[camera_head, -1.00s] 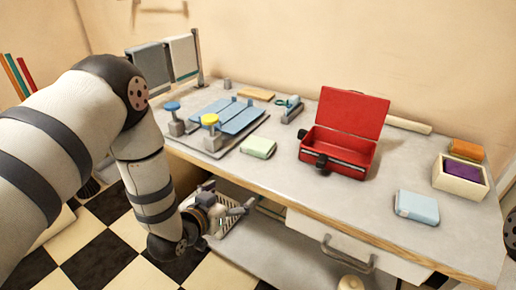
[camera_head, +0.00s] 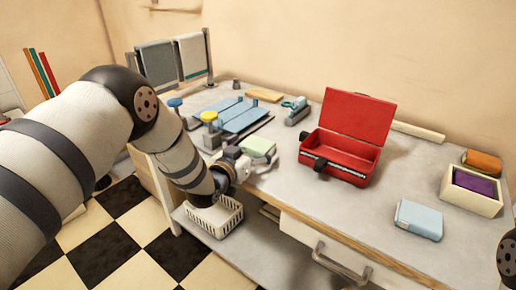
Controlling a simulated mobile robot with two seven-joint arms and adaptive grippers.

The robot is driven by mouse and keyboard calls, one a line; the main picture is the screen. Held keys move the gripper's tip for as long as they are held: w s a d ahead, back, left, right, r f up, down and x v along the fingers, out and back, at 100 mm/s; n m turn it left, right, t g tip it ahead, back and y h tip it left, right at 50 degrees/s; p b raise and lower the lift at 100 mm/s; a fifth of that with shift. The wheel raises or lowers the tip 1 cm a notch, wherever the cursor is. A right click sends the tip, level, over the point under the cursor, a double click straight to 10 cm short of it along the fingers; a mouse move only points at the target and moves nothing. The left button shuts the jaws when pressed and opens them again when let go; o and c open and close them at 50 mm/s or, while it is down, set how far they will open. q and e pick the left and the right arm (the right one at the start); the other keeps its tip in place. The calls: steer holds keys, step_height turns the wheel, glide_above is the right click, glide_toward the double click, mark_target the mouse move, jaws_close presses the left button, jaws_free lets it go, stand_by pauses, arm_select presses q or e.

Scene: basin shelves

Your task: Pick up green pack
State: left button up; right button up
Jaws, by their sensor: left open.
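The pale green pack (camera_head: 260,146) lies on the grey worktop near its front edge, left of the red box. My left gripper (camera_head: 256,160) reaches in over the front edge and is open. Its fingers are at the near side of the pack and cover part of its front. I cannot tell whether they touch it or straddle it. My right gripper is out of view; only a dark joint of my right arm shows at the right edge.
An open red box (camera_head: 340,155) stands right of the pack. Blue plates (camera_head: 243,116) and a yellow-topped knob (camera_head: 209,117) are behind and left. A light blue pack (camera_head: 419,220) and a cream box (camera_head: 471,202) are at right. A white basket (camera_head: 215,217) sits below.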

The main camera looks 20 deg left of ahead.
arm_select(q)
steer(key=shift+w+d+f, duration=0.1)
steer(key=shift+w+f, duration=0.2)
steer(key=shift+w, duration=0.35)
steer(key=shift+r, duration=0.1)
steer(key=c, duration=0.9)
steer(key=shift+c, duration=0.2)
